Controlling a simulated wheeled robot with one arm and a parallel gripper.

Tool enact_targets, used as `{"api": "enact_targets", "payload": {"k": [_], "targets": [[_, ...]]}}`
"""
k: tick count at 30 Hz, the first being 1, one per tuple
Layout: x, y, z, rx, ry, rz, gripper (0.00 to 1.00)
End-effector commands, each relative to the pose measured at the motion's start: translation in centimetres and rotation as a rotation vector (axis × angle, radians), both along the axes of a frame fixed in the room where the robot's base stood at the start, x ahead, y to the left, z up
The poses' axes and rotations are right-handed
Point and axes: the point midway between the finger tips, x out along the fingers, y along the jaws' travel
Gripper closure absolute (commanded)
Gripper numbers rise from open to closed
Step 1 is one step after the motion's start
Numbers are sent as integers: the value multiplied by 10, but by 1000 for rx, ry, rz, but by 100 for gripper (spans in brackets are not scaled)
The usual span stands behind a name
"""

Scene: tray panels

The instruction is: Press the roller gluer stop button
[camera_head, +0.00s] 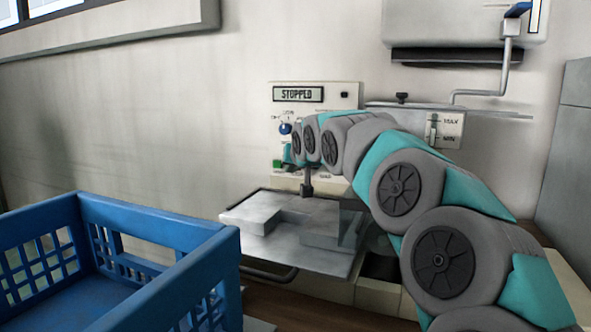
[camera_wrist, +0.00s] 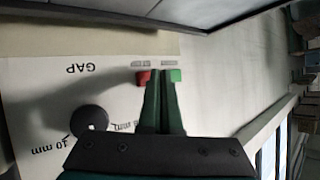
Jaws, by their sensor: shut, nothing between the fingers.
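The roller gluer's control panel (camera_head: 345,90) is on the machine against the wall; its display (camera_head: 298,94) reads STOPPED. In the wrist view, the red button (camera_wrist: 143,78) is just left of my gripper's (camera_wrist: 163,73) fingertips and the green button (camera_wrist: 175,75) is just right of them. The fingers are shut and empty, pointing at the panel. I cannot tell whether the tips touch either button. In the head view, the green button (camera_head: 278,163) shows at the panel's lower left, and the red one is hidden by my arm.
A metal feed tray (camera_head: 245,205) sits below the panel, under my arm. A blue crate (camera_head: 165,225) fills the lower left. A second panel (camera_head: 447,128) with a lever is to the right. A black dial (camera_wrist: 90,118) shows in the wrist view.

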Motion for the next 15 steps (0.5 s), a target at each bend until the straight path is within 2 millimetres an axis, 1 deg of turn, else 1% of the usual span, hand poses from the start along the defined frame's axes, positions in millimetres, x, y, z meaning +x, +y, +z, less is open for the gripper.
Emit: {"api": "enact_targets", "payload": {"k": [7, 15], "targets": [[-6, 2, -2, 1, -1, 1, 100], [-29, 10, -2, 0, -1, 1, 100]]}}
